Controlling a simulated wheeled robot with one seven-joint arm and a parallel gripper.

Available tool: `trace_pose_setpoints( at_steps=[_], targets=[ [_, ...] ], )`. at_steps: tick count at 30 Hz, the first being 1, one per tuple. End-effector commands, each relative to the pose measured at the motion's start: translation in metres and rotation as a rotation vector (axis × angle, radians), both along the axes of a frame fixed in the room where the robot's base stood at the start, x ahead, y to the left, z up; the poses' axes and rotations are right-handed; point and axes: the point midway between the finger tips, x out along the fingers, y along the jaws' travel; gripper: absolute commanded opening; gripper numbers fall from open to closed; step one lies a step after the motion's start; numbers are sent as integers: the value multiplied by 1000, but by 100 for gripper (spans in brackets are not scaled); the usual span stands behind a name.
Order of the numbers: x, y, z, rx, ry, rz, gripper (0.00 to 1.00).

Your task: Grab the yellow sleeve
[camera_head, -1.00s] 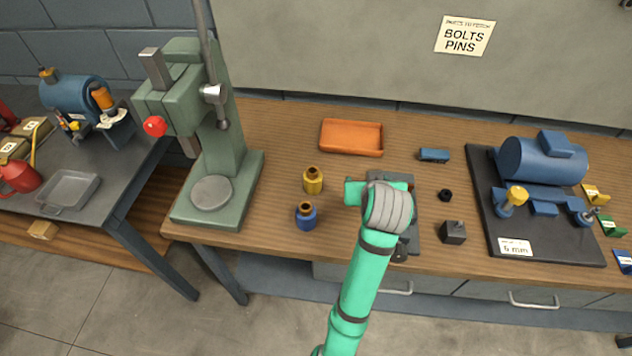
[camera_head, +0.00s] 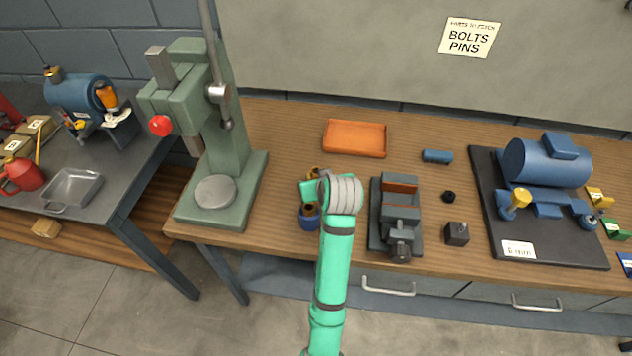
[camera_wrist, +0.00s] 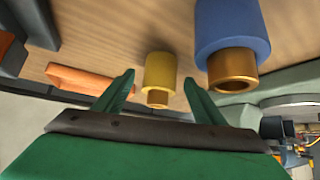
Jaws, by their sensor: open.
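The yellow sleeve (camera_wrist: 160,73) stands on the wooden bench, with a brass-coloured end showing. In the wrist view it lies between and beyond the two fingertips of my gripper (camera_wrist: 158,82), which is open and empty. I cannot tell the exact gap between the fingers and the sleeve. In the head view my wrist hides most of the sleeve, and only a bit of its brass top (camera_head: 312,172) shows. A blue sleeve (camera_wrist: 230,35) with a brass end stands close beside it, and it also shows in the head view (camera_head: 309,221).
The green press (camera_head: 225,150) stands left of the sleeves. An orange tray (camera_head: 355,139) lies behind them. A dark vise (camera_head: 396,225) is to the right, with a small black block (camera_head: 457,233) beyond it. Bench between tray and vise is clear.

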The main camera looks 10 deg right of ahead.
Motion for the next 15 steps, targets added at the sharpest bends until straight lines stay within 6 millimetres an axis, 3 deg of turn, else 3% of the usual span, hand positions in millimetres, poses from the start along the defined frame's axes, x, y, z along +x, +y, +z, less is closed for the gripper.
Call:
trace_pose_setpoints(
  at_steps=[6,15],
  targets=[
    [19,0,-18,0,1,1,64],
    [22,0,-21,-1,-1,0,64]
  ],
)
